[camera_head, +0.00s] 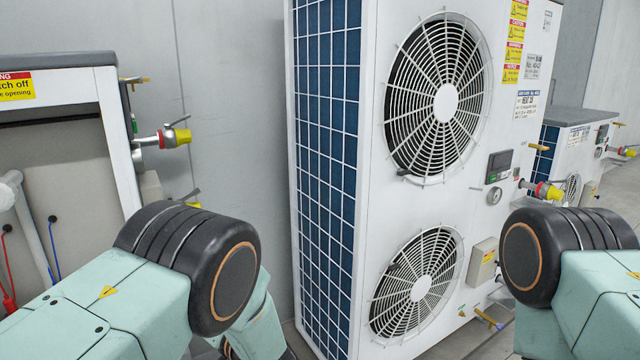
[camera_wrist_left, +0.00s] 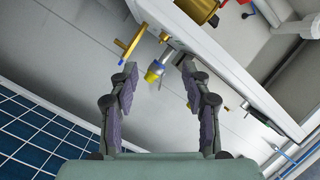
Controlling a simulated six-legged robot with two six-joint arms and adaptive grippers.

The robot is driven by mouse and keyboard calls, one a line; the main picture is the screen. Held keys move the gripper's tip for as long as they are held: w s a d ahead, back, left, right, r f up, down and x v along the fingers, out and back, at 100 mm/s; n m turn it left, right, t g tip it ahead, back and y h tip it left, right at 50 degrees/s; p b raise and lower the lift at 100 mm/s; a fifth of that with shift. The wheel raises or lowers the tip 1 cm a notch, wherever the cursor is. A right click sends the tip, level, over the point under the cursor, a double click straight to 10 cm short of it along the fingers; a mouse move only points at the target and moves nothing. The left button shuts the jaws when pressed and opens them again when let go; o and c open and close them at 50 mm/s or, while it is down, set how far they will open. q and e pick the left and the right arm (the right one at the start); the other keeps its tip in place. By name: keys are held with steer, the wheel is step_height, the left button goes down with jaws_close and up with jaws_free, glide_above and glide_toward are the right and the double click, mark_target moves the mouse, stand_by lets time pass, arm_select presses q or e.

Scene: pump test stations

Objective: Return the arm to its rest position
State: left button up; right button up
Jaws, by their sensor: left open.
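My left gripper (camera_wrist_left: 159,72) shows in the left wrist view, its two dark padded fingers spread apart with nothing held between them. A yellow-capped valve (camera_wrist_left: 154,74) appears in the gap between the fingertips, and seems to be beyond them; I cannot tell the distance. In the head view my left arm (camera_head: 120,300) comes in from the lower left and bends at a black joint, and its gripper is hidden. My right arm (camera_head: 590,285) is at the lower right; its gripper is not in view.
A tall white unit (camera_head: 350,180) with two round fans stands in the centre. A brass handle (camera_wrist_left: 128,42) is near my left fingers. A smaller unit (camera_head: 578,140) stands behind at right.

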arm_select(q)
steer(key=s+f+g+h, duration=0.3)
steer(key=s+f+h, duration=0.5)
steer(key=s+f, duration=0.75)
steer(key=s+d+f+n+g+h, duration=0.1)
steer(key=s+g+h, duration=0.3)
steer(key=s, duration=2.3)
steer(key=f+g, duration=0.1)
steer(key=g, duration=0.3)
steer(key=shift+s+d+f+h, duration=0.25)
steer(key=shift+s+d+h, duration=0.1)
steer(key=shift+d+h, duration=0.05)
steer(key=shift+c, duration=1.1)
steer(key=shift+a+r, duration=0.1)
